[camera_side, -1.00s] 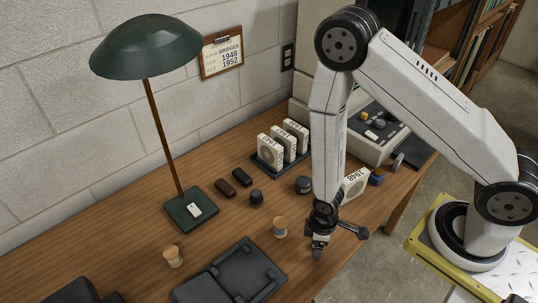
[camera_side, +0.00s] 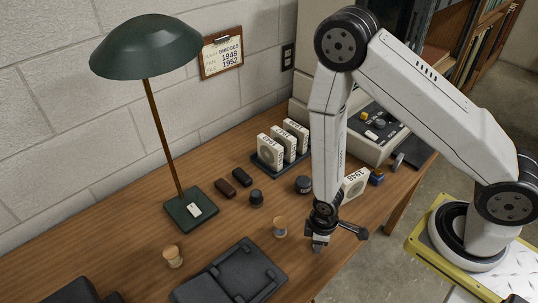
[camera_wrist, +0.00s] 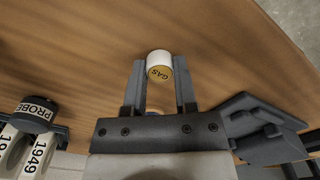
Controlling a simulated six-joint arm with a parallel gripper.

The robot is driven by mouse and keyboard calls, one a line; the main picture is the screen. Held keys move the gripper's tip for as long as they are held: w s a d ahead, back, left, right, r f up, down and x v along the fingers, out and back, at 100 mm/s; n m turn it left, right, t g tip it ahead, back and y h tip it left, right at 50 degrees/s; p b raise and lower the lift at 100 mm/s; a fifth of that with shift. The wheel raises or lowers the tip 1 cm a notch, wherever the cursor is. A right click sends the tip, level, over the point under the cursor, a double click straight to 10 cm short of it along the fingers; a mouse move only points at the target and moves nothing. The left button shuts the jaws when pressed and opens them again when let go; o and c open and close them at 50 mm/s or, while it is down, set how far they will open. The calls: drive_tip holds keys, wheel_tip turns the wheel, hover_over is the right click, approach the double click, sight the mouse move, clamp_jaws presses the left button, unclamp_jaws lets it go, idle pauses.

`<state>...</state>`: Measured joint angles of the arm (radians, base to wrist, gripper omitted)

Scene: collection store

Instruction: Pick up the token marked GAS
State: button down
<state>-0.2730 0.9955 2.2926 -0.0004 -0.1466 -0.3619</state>
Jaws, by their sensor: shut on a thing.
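The token marked GAS (camera_wrist: 159,66) is a short white cylinder with a yellow face, seen in the wrist view between the fingertips. My gripper (camera_wrist: 159,80) is shut on it, one finger against each side. The token is hidden or too small to make out there. I cannot tell whether it touches the desk.
A green lamp (camera_side: 190,212) and a rack of boxes (camera_side: 268,163) stand farther back.

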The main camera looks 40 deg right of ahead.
drive_tip(key=shift+r, duration=0.15)
wheel_tip(320, 180, up, 10)
idle(1.0)
drive_tip(key=shift+d, duration=0.1)
idle(0.7)
